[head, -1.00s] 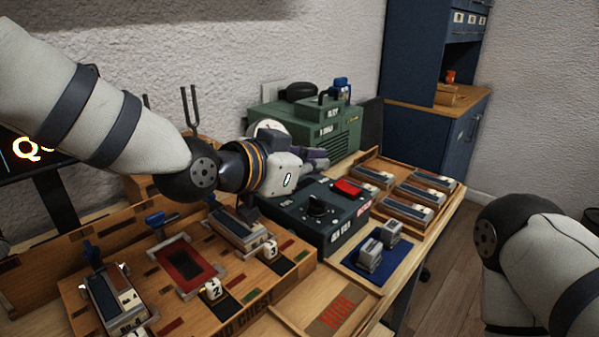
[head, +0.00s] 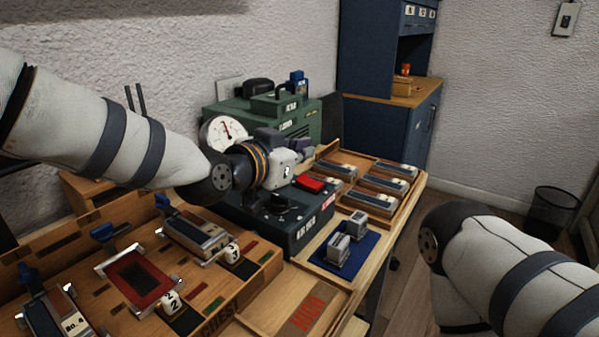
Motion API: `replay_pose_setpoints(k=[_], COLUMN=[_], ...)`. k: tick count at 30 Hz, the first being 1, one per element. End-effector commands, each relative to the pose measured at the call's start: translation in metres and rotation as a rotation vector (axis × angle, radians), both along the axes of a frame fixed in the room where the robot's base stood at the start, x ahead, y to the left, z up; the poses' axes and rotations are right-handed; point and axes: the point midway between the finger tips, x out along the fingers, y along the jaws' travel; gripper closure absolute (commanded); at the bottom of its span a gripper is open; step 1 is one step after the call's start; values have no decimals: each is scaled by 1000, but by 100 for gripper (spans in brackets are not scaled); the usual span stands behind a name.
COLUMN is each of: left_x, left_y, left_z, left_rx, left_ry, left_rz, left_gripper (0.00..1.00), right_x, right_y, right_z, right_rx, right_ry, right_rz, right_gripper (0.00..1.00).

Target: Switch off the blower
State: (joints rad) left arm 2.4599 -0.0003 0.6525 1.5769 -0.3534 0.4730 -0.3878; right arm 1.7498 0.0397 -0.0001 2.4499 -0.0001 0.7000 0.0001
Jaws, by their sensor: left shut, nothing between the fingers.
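The blower looks to be the green machine (head: 262,118) against the wall at the back. In front of it stands a dark green control box (head: 297,226) with a black knob (head: 279,201) and a red switch (head: 310,184) on top. I cannot tell which way the switch is set. My left gripper (head: 306,153) is shut and empty. It shows just above and behind the red switch, apart from it as far as I can tell, and hides part of the box.
A wooden tray (head: 416,183) with several grey blocks lies right of the box. Two small metal pieces stand on a blue mat (head: 347,262) in front of it. The wooden chest (head: 213,314) with levers fills the left front.

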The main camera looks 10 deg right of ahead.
Motion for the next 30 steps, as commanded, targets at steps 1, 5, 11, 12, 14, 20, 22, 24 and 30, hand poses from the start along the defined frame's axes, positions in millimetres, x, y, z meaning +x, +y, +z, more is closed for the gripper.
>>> replay_pose_setpoints(k=[1, 5, 11, 12, 14, 20, 22, 24, 30], left_x=[4, 4, 5, 5, 5, 6, 9, 11, 9], left_y=[-3, 0, 2, 2, 2, 2, 5, 7, 6], left_z=[-12, -29, -40, -40, -40, -41, -53, -56, -52], left_rx=[1, 0, 0, 0, 0, -6, -55, -113, -120], left_ry=[9, 4, 0, 0, -2, 6, 61, 120, 128], left_rz=[-1, 0, 0, 1, 1, 1, 3, 3, -2], left_gripper=[100, 100, 100, 100, 100, 100, 100, 100, 100], right_x=[-3, -3, -3, -3, -3, -4, -11, -15, -14], right_y=[0, 0, 0, 0, 0, 0, 0, 0, 0], right_z=[-3, -3, -3, -3, -3, -4, -11, -16, -14], right_rx=[0, -1, 0, 0, -1, 0, 0, -1, 0], right_ry=[10, 11, 12, 12, 11, 14, 37, 53, 48], right_rz=[0, 0, 0, 0, 0, 0, 0, 2, 1], right_gripper=[60, 60, 60, 60, 60, 60, 60, 60, 60])
